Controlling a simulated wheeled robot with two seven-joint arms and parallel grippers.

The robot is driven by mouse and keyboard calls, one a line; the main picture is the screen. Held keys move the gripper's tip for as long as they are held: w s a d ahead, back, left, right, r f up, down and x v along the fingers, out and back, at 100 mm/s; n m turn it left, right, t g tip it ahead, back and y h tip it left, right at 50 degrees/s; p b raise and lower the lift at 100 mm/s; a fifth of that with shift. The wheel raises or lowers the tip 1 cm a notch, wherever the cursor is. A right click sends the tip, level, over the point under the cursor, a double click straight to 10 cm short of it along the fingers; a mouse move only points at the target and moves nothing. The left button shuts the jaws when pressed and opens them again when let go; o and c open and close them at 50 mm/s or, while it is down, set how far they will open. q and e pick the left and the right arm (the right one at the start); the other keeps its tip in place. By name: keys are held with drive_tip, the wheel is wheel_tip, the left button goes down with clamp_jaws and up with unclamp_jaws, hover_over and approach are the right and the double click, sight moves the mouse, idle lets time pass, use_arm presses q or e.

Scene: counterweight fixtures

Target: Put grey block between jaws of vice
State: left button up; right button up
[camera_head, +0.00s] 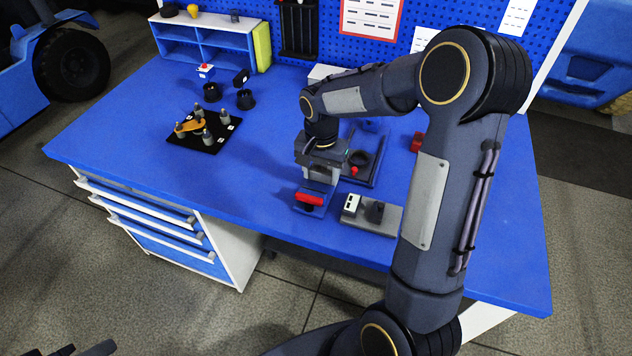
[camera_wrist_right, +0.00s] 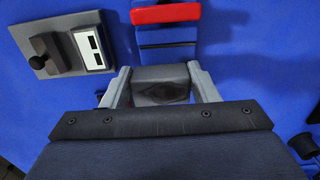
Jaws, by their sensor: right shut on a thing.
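My right gripper (camera_head: 320,178) is over the table, pointing down. In the right wrist view its two pale fingers (camera_wrist_right: 163,88) are shut on a grey block (camera_wrist_right: 160,84) with a dark patch on its face. In the head view the block is mostly hidden by the gripper. A blue fixture with a red bar (camera_head: 309,199), which looks like the vice, lies just in front of the gripper. Its red bar (camera_wrist_right: 165,13) shows at the top of the wrist view, apart from the block. Dark parts at the lower left edge may be my left gripper (camera_head: 82,350).
A grey plate with a black knob and white panel (camera_head: 385,217) lies right of the red bar. A dark fixture (camera_head: 362,165) stands behind. A black board with pegs (camera_head: 205,136), black cups (camera_head: 245,99) and a shelf (camera_head: 205,45) are left. The left front table is clear.

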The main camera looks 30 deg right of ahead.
drive_tip(key=shift+w+a+f, duration=0.1)
drive_tip(key=shift+a+f, duration=0.1)
drive_tip(key=f, duration=0.3)
drive_tip(key=shift+w+a+f, duration=0.15)
drive_tip(key=shift+a, duration=0.2)
drive_tip(key=shift+f, duration=0.3)
drive_tip(key=shift+f, duration=0.15)
drive_tip(key=o, duration=1.1)
